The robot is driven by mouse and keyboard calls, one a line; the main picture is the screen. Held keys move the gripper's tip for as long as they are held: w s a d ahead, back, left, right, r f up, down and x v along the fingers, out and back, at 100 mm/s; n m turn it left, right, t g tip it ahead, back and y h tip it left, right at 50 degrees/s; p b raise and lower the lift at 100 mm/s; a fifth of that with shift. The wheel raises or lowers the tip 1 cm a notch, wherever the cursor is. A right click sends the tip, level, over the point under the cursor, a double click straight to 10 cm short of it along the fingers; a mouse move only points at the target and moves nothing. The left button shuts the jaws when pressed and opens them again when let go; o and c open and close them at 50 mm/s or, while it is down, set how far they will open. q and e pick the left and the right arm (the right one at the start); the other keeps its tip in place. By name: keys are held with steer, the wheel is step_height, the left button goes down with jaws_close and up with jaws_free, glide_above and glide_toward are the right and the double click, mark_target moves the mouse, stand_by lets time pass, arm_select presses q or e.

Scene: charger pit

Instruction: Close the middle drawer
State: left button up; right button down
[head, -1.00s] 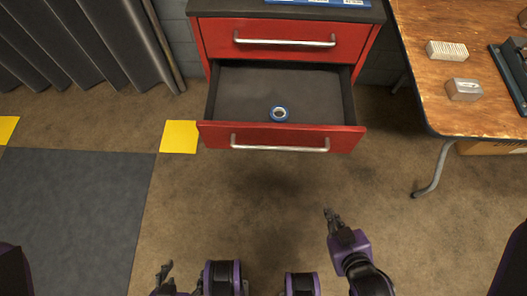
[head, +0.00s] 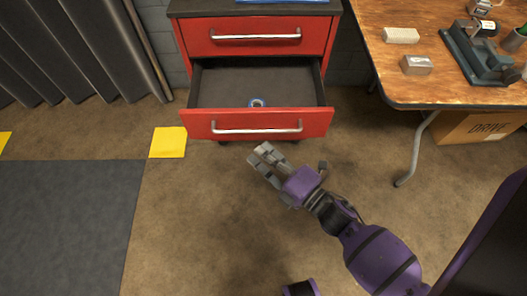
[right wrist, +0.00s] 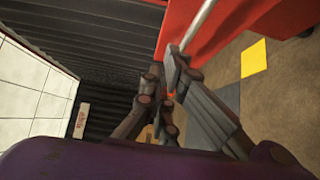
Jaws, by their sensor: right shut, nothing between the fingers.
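The middle drawer (head: 200,126) is red with a silver bar handle and stands pulled out of the red cabinet, showing its dark inside. My right gripper (head: 262,152) is shut and empty, just in front of and below the drawer front, near the handle's middle. In the right wrist view the shut fingers (right wrist: 172,72) point toward a red front (right wrist: 222,22) with a silver bar. I cannot tell whether they touch it. My left gripper is out of view.
The top drawer (head: 222,47) is shut. A wooden workbench (head: 385,70) with blocks and a dark tool stands to the right, a cardboard box (head: 470,127) beneath it. A yellow floor square (head: 168,142) lies left. The floor before the cabinet is clear.

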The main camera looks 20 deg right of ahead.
mark_target(245, 131)
steer(key=x, duration=0.3)
steer(key=d+x, duration=0.1)
steer(key=x, duration=0.2)
steer(key=w+x, duration=0.1)
steer(key=x, duration=0.2)
steer(key=shift+d+f, duration=0.1)
steer(key=shift+d, duration=0.25)
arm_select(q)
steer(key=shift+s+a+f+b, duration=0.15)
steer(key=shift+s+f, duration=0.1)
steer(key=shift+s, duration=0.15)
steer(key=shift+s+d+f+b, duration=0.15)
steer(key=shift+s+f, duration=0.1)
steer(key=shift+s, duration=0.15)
arm_select(e)
steer(key=shift+w+d, duration=0.2)
steer(key=shift+w, duration=0.3)
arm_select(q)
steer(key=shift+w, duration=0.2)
